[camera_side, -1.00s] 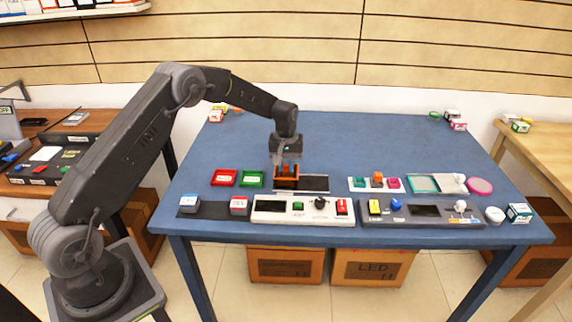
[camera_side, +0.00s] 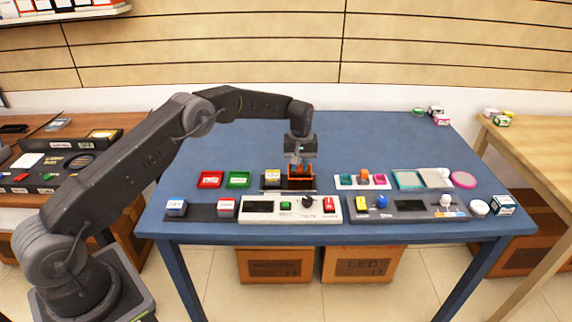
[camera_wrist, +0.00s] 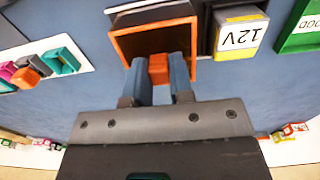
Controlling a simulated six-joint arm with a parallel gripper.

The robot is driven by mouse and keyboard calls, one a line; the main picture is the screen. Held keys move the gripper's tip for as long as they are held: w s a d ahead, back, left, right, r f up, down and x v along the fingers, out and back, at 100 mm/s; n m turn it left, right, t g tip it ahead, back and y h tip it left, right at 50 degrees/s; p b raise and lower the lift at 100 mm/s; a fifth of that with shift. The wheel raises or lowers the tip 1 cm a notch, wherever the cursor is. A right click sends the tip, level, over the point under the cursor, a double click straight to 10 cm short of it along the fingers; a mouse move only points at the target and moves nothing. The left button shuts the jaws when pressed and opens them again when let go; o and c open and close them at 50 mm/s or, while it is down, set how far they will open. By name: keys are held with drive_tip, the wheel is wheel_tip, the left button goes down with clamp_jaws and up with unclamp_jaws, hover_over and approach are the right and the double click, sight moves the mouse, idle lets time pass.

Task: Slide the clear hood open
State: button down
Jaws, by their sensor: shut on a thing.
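The clear hood (camera_side: 301,184), a see-through box with an orange frame, sits over the right part of its dark base. In the wrist view the hood (camera_wrist: 124,46) shows its orange rim and dark inside. My gripper (camera_side: 297,166) is above it in the side view. In the wrist view my gripper (camera_wrist: 158,75) is shut on the hood's small orange knob, one blue-grey finger on each side.
Red (camera_side: 210,180) and green (camera_side: 238,180) trays lie to the left. A white panel (camera_side: 290,209) with buttons and a knob is in front. A strip with coloured pieces (camera_side: 363,182) is to the right. The back of the blue table (camera_side: 380,135) is clear.

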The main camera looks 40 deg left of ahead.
drive_tip(key=shift+w+d, duration=0.3)
drive_tip(key=shift+w, duration=0.15)
drive_tip(key=c, duration=1)
unclamp_jaws()
wheel_tip(320, 180, up, 14)
clamp_jaws()
idle(1.0)
